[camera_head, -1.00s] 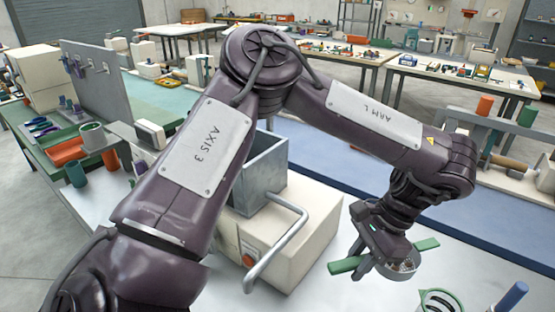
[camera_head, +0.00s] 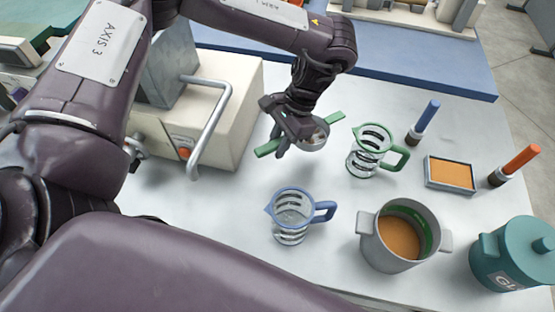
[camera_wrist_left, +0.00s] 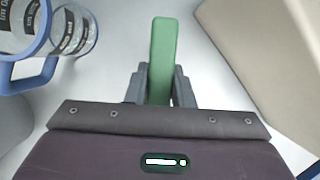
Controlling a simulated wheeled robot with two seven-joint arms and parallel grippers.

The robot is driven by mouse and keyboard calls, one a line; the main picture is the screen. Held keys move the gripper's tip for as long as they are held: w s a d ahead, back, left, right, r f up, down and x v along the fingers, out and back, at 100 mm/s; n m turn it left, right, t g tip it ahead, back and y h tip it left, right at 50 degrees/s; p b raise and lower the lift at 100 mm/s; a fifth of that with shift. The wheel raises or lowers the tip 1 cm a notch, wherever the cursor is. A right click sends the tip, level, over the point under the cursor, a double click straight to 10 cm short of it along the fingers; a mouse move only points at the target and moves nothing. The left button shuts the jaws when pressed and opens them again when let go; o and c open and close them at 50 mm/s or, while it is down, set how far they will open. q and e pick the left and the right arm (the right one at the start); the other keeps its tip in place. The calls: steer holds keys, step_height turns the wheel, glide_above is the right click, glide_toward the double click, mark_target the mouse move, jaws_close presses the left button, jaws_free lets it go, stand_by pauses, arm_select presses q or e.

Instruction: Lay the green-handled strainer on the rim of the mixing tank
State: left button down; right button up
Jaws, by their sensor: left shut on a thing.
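The green-handled strainer (camera_head: 315,139) hangs in the air above the white table in the head view, its small grey bowl between two green handle bars. My left gripper (camera_head: 282,142) is shut on one green handle, which also shows between the fingers in the left wrist view (camera_wrist_left: 162,55). The gripper partly hides the strainer bowl. The mixing tank (camera_head: 374,249) appears to be the grey two-handled pot with orange liquid and a green patch inside. It stands at front right, well apart from the strainer. My right gripper is not in view.
A blue-rimmed jug (camera_head: 290,232) and a green-rimmed jug (camera_head: 366,160) stand between strainer and tank. A teal lidded jar (camera_head: 508,259) is right of the tank. A beige machine (camera_head: 225,125) stands left.

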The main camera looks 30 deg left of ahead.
arm_select(q)
step_height(320, 180, down, 8)
steer(key=shift+f+b, duration=0.1)
steer(key=shift+b, duration=0.35)
steer(key=c, duration=1.3)
jaws_free()
steer(key=shift+o, duration=0.2)
